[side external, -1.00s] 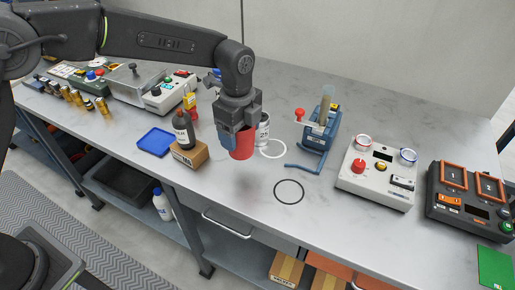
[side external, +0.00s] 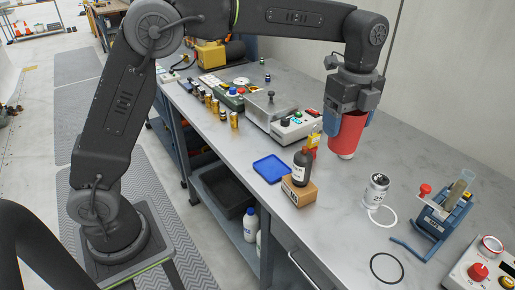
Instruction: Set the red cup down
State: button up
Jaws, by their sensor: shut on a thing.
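My gripper (side external: 353,96) is shut on the red cup (side external: 347,135) and holds it upright over the back part of the grey bench (side external: 330,225). The cup's upper part is partly hidden by the jaws. I cannot tell whether its base touches the bench or hangs above it.
A dark bottle (side external: 300,168) and a cardboard box (side external: 299,193) stand left of the cup, near a blue tray (side external: 271,169). A blue rack (side external: 439,222) and a control box (side external: 478,273) stand at right. A grey machine (side external: 270,107) stands behind left.

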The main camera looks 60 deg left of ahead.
jog(key=shift+r, duration=0.95)
jog(key=a+n, duration=0.1)
jog(key=a, duration=1.8)
jog(key=s+a+n, duration=0.1)
jog(key=s+a, duration=0.3)
jog(key=a, duration=0.6)
jog(key=s+a, duration=0.5)
jog(key=a, duration=0.6)
notch_tip(320, 180, down, 11)
jog(key=shift+w+d+f, duration=1.3)
jog(key=shift+w+f, duration=0.15)
jog(key=shift+f, duration=0.4)
jog(key=shift+w+d+f, duration=1.25)
jog(key=shift+w+f, duration=0.25)
jog(key=shift+f, duration=0.4)
jog(key=shift+w+d+f, duration=1.3)
jog(key=shift+w+f, duration=0.15)
jog(key=shift+f, duration=0.4)
jog(key=shift+f, duration=0.2)
jog(key=o, duration=0.9)
